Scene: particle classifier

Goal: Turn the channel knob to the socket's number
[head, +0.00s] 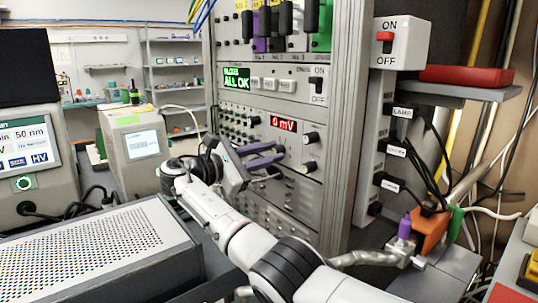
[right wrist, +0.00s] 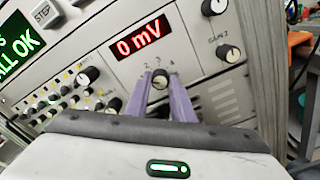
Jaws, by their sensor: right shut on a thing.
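The channel knob (right wrist: 159,80) is small with a dark rim and pale face. It sits on the grey rack panel (right wrist: 205,65) below the red "0 mV" display (right wrist: 139,41). Figures 2, 3 and 4 are printed above it; its exact setting is hard to read. My right gripper (right wrist: 161,78) has its two purple fingers on either side of the knob, shut on it. In the head view my right gripper (head: 279,152) reaches the panel from the left and mostly hides the knob. Dark and coloured plugs and sockets (head: 261,44) are at the rack top. My left gripper is out of view.
A gain knob (right wrist: 229,53) and another black knob (right wrist: 214,7) are to the right; a larger knob (right wrist: 89,75) and small knobs are to the left. The rack's upright post (head: 349,150) stands right of the panel. A perforated metal box (head: 80,250) fills the lower left.

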